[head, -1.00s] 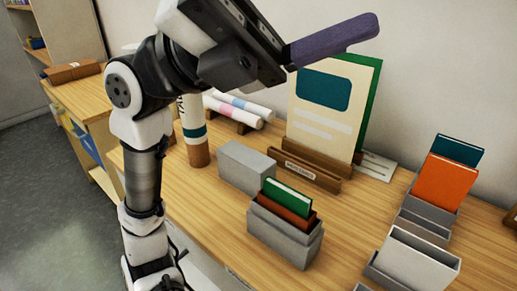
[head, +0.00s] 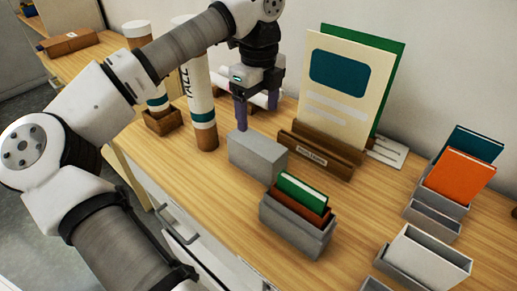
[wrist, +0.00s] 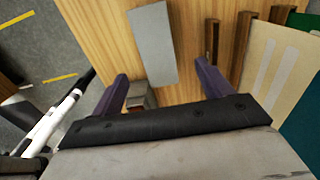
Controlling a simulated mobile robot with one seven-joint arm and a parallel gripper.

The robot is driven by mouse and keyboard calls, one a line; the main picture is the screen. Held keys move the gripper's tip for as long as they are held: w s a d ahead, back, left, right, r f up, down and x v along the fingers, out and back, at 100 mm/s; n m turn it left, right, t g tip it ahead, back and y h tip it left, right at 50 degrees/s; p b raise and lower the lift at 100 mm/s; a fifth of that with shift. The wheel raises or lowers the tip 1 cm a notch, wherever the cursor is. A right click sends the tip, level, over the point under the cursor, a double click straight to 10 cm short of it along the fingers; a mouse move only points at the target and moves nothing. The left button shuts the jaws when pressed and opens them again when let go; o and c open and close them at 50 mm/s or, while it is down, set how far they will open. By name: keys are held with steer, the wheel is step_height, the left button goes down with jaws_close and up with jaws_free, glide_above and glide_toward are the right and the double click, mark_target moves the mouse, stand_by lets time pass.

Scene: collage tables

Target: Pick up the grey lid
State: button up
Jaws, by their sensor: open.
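The grey lid (head: 258,155) is a plain box-shaped block lying on the wooden table, just left of a small grey box with books. In the wrist view the lid (wrist: 153,43) is a flat grey rectangle beyond my fingertips, lined up with the gap between them. My gripper (head: 257,108) points down with its purple fingers apart and empty. It hangs above and slightly behind the lid in the head view, not visibly touching it.
The grey book box (head: 295,231) stands close to the lid's right end. A wooden stand (head: 318,158) with a tall poster is behind it. A standing tube (head: 203,110) is to the left. Grey holders (head: 431,221) stand at right. Bare table lies in front.

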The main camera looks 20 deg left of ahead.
mark_target(257, 141)
step_height(257, 141, down, 6)
steer(key=shift+p, duration=0.45)
steer(key=f, duration=0.1)
steer(key=f+p, duration=0.2)
steer(key=f, duration=0.1)
steer(key=shift+s+a, duration=0.15)
steer(key=shift+s, duration=0.1)
steer(key=shift+f, duration=0.65)
steer(key=c, duration=1.1)
steer(key=shift+o, duration=0.2)
steer(key=shift+r, duration=0.1)
